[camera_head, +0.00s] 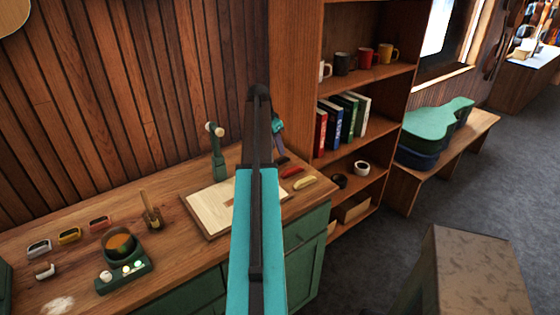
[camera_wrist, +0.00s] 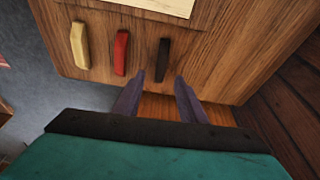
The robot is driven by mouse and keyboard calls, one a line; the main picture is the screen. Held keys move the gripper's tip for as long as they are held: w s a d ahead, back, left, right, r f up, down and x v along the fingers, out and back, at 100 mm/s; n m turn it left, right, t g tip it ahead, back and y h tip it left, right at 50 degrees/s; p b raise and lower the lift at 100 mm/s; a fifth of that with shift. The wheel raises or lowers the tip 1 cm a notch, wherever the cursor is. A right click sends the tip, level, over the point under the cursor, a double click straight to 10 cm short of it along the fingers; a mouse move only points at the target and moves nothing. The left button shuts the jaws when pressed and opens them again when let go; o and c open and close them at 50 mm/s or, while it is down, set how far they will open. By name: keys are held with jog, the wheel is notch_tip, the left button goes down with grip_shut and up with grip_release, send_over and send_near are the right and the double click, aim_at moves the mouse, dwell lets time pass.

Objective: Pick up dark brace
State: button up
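The dark brace (camera_wrist: 163,60) lies on the wooden workbench in the wrist view, in a row with a red brace (camera_wrist: 121,52) and a cream brace (camera_wrist: 80,45). My gripper (camera_wrist: 158,78) shows two spread dark fingers, open and empty, with the tips just short of the dark brace's near end. In the head view my gripper (camera_head: 282,158) is over the right end of the bench, partly behind my arm. The red brace (camera_head: 292,171) and cream brace (camera_head: 304,183) show there; the dark brace is not clearly visible behind the gripper.
A pale board (camera_head: 212,207) lies on the bench (camera_head: 180,237), with a green stand (camera_head: 217,160) behind it. A glue pot (camera_head: 119,245) and small clamps stand at the left. A bookshelf (camera_head: 297,75) rises close on the right, with mugs and books.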

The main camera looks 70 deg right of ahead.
aim_at(280, 159)
jog(key=shift+x, duration=0.85)
jog(key=shift+p+x, duration=1.5)
jog(key=shift+x, duration=1.05)
jog(key=shift+a, duration=0.15)
grip_shut()
